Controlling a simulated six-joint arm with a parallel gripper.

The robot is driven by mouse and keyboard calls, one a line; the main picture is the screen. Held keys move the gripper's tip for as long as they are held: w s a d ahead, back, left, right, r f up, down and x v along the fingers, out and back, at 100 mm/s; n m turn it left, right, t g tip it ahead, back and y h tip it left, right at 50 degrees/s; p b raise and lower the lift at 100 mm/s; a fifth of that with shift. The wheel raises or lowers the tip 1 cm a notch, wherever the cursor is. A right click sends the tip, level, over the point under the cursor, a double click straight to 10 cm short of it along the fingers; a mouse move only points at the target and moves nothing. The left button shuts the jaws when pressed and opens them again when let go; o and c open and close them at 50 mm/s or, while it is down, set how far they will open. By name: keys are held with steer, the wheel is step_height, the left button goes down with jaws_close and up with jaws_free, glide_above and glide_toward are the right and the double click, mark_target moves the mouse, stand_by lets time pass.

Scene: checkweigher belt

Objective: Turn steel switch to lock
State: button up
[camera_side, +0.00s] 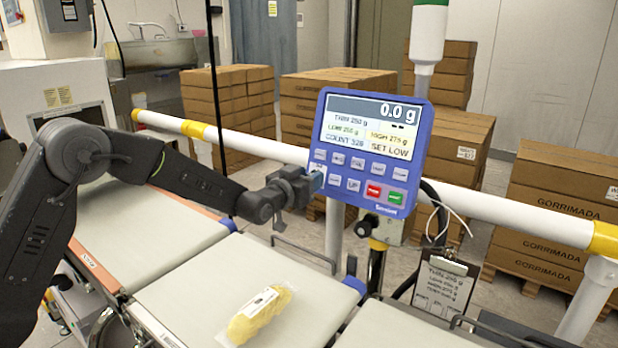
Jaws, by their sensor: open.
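The blue checkweigher terminal (412,115) stands above the belt, its screen lit with 0.0 g and SET LOW. My gripper (316,180) is at the terminal's lower left edge, in front of the lower left keys. Its jaws are open, but the small gap between them is hard to make out. I cannot clearly pick out the steel switch; it may be hidden behind my gripper.
A bagged yellow item (260,314) lies on the middle belt plate (190,295). A white rail (500,211) with yellow bands runs behind the terminal. A clipboard (443,285) hangs at the lower right. Stacked cartons (553,232) stand behind. Thin dark cables hang near my arm.

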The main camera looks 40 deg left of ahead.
steer(key=shift+w, duration=0.35)
steer(key=shift+c, duration=0.2)
steer(key=c, duration=0.6)
steer(key=shift+n, duration=0.4)
steer(key=shift+r+n+g+y, duration=0.1)
steer(key=shift+n+g+y, duration=0.6)
steer(key=shift+n, duration=2.55)
steer(key=shift+f+n+g+y, duration=0.1)
steer(key=shift+n+g+y, duration=0.55)
steer(key=shift+n, duration=2.65)
steer(key=shift+r+n+g+y, duration=0.1)
steer(key=shift+n+g+y, duration=0.55)
steer(key=shift+n, duration=2.6)
